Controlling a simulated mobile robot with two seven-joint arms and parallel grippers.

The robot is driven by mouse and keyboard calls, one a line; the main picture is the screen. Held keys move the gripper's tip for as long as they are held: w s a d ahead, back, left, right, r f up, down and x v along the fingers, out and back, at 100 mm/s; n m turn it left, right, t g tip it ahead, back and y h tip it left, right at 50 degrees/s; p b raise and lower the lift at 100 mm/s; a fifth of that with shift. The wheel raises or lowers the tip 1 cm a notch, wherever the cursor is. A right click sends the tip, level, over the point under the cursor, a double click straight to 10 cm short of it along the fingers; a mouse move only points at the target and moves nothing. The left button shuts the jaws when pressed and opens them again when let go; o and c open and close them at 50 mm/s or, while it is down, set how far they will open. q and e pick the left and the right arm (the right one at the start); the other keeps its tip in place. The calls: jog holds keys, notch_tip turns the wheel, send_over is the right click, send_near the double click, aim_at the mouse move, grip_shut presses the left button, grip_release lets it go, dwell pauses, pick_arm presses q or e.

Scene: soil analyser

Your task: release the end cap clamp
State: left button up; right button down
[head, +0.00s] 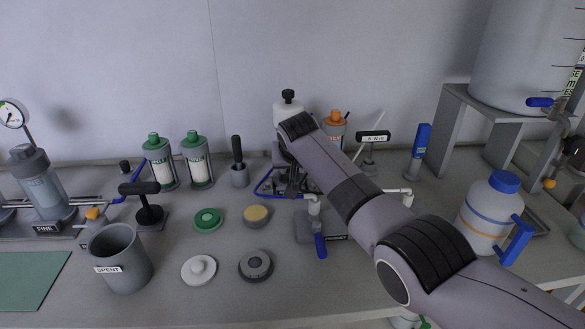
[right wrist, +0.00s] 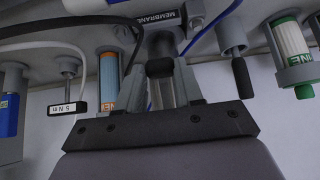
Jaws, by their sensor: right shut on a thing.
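My right gripper (head: 287,188) reaches in over the back middle of the bench, at the station with blue tubing. My own arm hides much of that station. In the right wrist view, the fingers (right wrist: 164,72) are shut on a black-ended part with a grey cylindrical body (right wrist: 166,92), beside a dark block labelled MEMBRANE (right wrist: 152,22). I cannot tell for certain whether this part is the end cap clamp's handle. My left gripper is not in view.
A SPENT cup (head: 122,262), a grey-white disc (head: 199,269) and a dark disc (head: 256,265) stand in front. Two green-capped cartridges (head: 195,165) stand at the back. A blue-capped jug (head: 490,215) is at the right.

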jog(key=shift+s+r+g+b, duration=0.1)
jog(key=shift+r+g+b, duration=0.3)
jog(key=shift+b, duration=0.6)
jog(key=c, duration=0.7)
grip_release()
jog(key=shift+p+v, duration=1.2)
jog(key=shift+v, duration=2.35)
